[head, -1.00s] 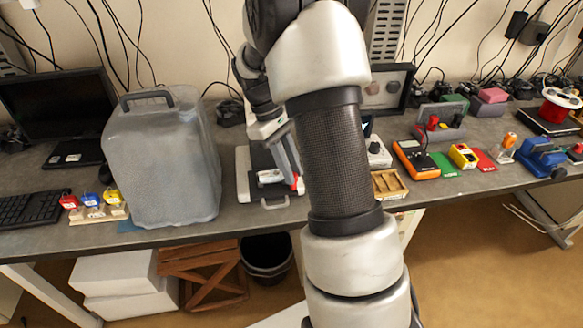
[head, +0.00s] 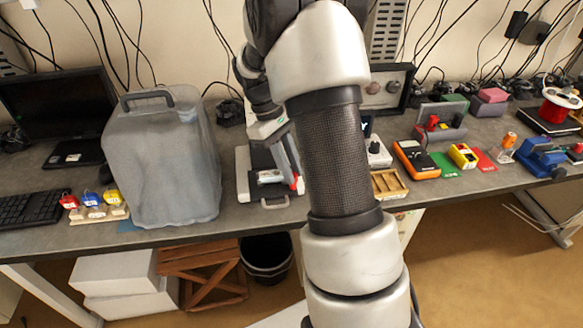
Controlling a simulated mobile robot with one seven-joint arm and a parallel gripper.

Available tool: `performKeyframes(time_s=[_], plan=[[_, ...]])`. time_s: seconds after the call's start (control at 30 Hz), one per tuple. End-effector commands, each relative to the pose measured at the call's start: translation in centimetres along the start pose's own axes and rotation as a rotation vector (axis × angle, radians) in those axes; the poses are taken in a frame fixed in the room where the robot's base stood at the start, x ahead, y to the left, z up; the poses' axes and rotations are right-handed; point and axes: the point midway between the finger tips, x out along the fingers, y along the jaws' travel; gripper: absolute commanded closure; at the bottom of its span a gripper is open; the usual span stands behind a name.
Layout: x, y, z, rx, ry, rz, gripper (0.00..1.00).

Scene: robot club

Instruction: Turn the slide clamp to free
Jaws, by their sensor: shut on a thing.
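The slide clamp seems to be the small pale piece with a red end (head: 272,177) on a light grey, dark-topped device (head: 243,178) near the bench's front edge. My gripper (head: 293,182) reaches down to it from above, its long grey fingers slanting to the red end. The fingers look shut on the clamp, but the contact is small and partly hidden. My thick arm covers the area just right of it, so the device's right side is hidden. The clamp's exact setting is too small to read.
A large grey translucent container (head: 162,165) stands close on the left. A wooden tray (head: 388,184) and an orange meter (head: 416,159) lie right of my arm. A handle (head: 274,203) sticks out at the device's front. Cables hang along the back wall.

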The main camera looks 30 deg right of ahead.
Motion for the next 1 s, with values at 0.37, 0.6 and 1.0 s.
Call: performKeyframes(time_s=[0.37, 0.6, 1.0], plan=[[-0.08, -0.28, -0.36, -0.002, 0.007, -0.003, 1.00], [-0.08, -0.28, -0.36, -0.001, 0.007, -0.004, 1.00], [-0.03, -0.11, -0.14, 0.002, 0.003, -0.003, 0.64]])
